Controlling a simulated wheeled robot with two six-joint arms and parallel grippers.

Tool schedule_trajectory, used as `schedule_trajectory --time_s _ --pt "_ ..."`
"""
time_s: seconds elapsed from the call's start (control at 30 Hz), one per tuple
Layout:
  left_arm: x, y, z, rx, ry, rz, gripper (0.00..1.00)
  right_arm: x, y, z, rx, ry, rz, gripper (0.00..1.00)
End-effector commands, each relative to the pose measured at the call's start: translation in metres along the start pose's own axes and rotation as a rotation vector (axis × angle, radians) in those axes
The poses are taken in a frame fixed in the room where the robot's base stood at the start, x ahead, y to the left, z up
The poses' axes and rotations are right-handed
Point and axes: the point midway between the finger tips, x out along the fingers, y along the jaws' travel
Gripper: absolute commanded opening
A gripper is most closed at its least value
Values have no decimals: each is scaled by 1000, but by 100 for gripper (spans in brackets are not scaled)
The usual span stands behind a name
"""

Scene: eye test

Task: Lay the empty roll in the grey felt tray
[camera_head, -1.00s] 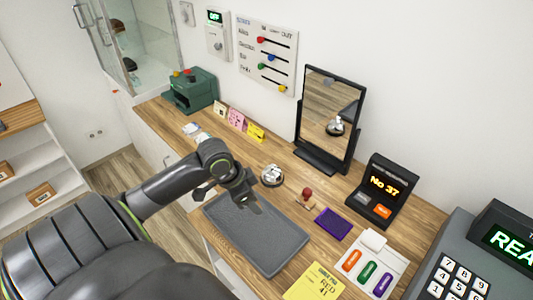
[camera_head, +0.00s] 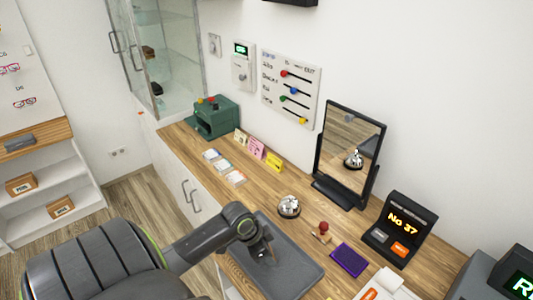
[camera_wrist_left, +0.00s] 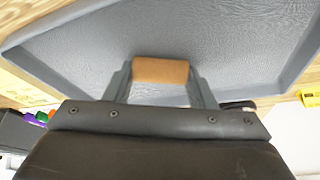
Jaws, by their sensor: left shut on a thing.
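The grey felt tray (camera_head: 304,270) lies on the wooden counter, at the bottom middle of the head view. It fills most of the left wrist view (camera_wrist_left: 225,45). My left gripper (camera_head: 264,252) is over the tray. In the left wrist view, its fingers (camera_wrist_left: 160,82) are shut on the empty roll (camera_wrist_left: 160,70), a short brown cylinder lying crosswise between them. The tray floor shows behind the roll. I cannot tell whether the roll touches it. In the head view the roll is too small to make out clearly. My right gripper is not in view.
A service bell (camera_head: 289,206), a red-knobbed stamp (camera_head: 322,232) and a purple pad (camera_head: 349,259) stand close by the tray. A mirror (camera_head: 346,155) and number display (camera_head: 400,228) stand behind. Cards (camera_head: 224,167) lie farther left along the counter.

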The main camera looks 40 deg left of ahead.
Motion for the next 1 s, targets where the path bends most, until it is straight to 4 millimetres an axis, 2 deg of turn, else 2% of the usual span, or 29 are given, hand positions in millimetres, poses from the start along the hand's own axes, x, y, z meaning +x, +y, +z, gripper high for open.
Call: schedule_trajectory --time_s 0.1,0.13,0.3,0.67,0.77,1.0 --pt "2 0 1 0 0 0 30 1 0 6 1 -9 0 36" --pt "2 0 1 0 0 0 51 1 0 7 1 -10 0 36" --pt "2 0 1 0 0 0 72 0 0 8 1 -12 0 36" --pt "-3 -1 0 2 1 -2 72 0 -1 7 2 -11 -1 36" --pt "-12 -1 0 3 1 -3 72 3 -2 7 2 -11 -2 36" --pt "-51 -1 1 7 -2 -4 72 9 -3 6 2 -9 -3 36"
